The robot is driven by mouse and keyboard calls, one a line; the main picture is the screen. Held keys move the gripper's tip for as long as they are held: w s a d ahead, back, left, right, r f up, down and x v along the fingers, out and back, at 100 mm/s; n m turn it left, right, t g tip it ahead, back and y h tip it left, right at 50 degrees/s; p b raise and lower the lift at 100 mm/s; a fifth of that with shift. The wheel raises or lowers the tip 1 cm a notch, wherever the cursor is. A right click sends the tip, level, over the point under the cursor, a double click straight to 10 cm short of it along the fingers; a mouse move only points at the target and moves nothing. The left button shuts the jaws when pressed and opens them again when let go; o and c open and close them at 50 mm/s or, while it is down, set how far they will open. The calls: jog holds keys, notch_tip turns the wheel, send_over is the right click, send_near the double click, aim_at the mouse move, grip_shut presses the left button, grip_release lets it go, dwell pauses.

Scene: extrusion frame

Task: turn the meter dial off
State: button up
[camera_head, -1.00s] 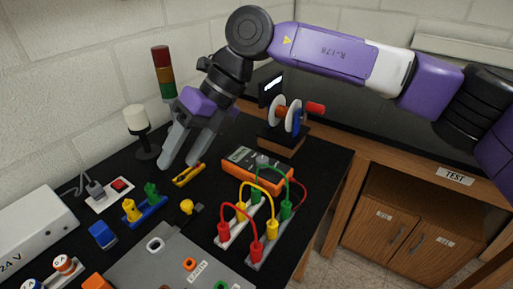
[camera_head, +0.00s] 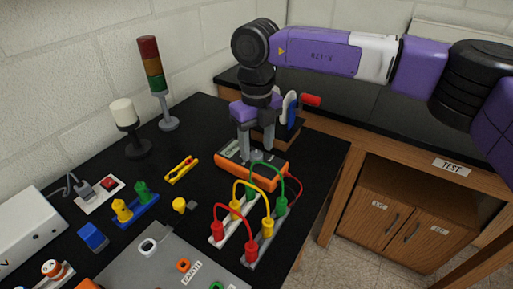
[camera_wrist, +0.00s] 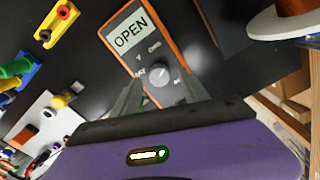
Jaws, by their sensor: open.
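The orange meter (camera_head: 262,172) lies on the black bench, partly covered by my gripper in the head view. In the wrist view the meter (camera_wrist: 176,50) shows its screen (camera_wrist: 130,34), which reads "OPEN". Below the screen is a round grey dial (camera_wrist: 160,76) with markings around it, including "V" and "OHMS". My gripper (camera_head: 257,150) points down just over the meter. In the wrist view the open fingers of my gripper (camera_wrist: 160,90) stand to either side of the dial, with nothing held between them. Whether they touch the meter I cannot tell.
Red, yellow and green leads (camera_head: 238,208) arch up close in front of the meter. A spool stand (camera_head: 290,130) is just behind it. A yellow clip (camera_head: 181,170) and a stack light (camera_head: 154,75) are to the left.

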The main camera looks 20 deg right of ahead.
jog(key=shift+f, duration=0.7)
grip_shut()
